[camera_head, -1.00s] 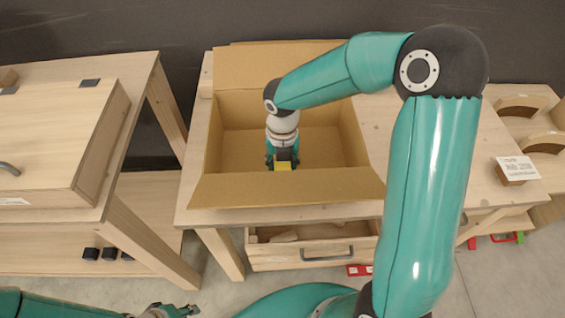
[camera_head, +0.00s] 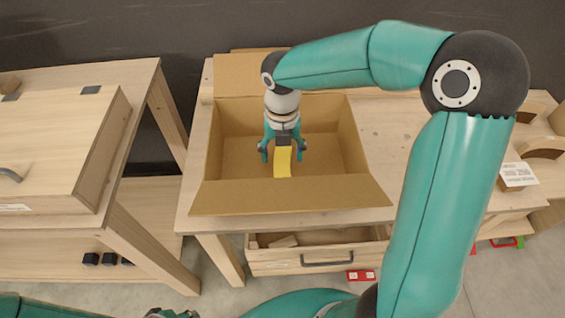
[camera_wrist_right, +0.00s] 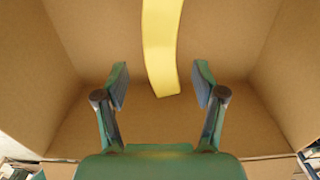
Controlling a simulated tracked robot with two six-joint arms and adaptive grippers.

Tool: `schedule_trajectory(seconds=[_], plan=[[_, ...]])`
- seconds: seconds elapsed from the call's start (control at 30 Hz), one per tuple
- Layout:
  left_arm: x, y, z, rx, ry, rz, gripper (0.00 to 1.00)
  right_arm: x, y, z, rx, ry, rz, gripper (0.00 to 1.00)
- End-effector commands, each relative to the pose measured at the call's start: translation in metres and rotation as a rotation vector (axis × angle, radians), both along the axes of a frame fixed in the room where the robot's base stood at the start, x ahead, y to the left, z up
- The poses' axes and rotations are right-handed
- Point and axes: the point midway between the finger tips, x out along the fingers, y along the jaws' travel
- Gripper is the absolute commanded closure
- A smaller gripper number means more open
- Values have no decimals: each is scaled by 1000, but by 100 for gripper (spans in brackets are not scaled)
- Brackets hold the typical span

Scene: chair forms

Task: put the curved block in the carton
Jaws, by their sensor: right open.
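The curved block is a yellow, gently bent strip (camera_head: 283,162) inside the open cardboard carton (camera_head: 215,198) on the middle table. My right gripper (camera_head: 283,150) reaches down into the carton with its fingers spread on either side of the block. The right wrist view shows the block (camera_wrist_right: 160,45) running from the top edge to between the open fingertips (camera_wrist_right: 160,88), with clear gaps on both sides. Whether it touches the carton floor I cannot tell. Only a sliver of my left gripper (camera_head: 172,314) shows at the bottom edge.
The carton's flaps stand open at front and back. A half-open drawer (camera_head: 320,261) sits below the table. A wooden cabinet (camera_head: 60,150) stands at the left. Wooden curved forms (camera_head: 545,148) and a labelled block (camera_head: 517,175) lie at the right.

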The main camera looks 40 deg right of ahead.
Motion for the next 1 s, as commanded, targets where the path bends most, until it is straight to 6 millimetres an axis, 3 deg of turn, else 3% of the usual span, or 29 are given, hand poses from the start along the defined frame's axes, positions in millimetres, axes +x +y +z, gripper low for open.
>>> schedule_trajectory(seconds=[0.1,0.3,0.87,1.0], plan=[[0,0,2,0,0,0,69,0,0,24,0,-4,0,31],[0,0,3,0,0,0,69,0,0,44,0,-1,0,31],[0,0,4,0,0,0,69,0,1,47,1,1,1,31],[0,0,14,0,0,0,69,0,1,58,0,0,1,31]])
